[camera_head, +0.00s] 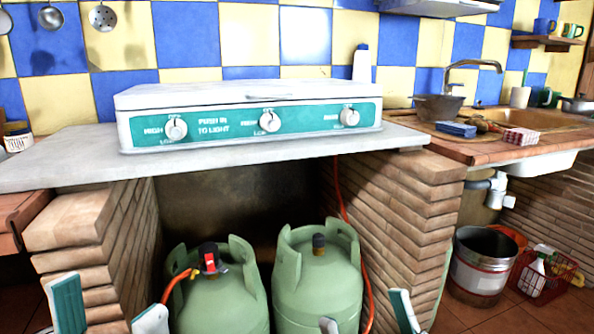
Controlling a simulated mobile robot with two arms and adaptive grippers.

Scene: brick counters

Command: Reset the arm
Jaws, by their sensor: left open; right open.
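My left gripper (108,312) shows at the bottom left edge of the head view. Its two fingertips, one with a teal pad, stand wide apart with nothing between them. It appears in front of the left brick pillar (75,235). My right gripper (366,316) shows at the bottom, right of centre. Its fingertips are also apart and empty, in front of the right green gas cylinder (318,280) and the right brick wall (405,215). Both arms are otherwise below the frame.
A white gas stove (250,108) sits on the grey counter (70,155). The left gas cylinder (215,300) stands under it, with an orange hose (341,190). To the right are a sink (545,142), a metal bucket (480,265) and a red basket (560,275).

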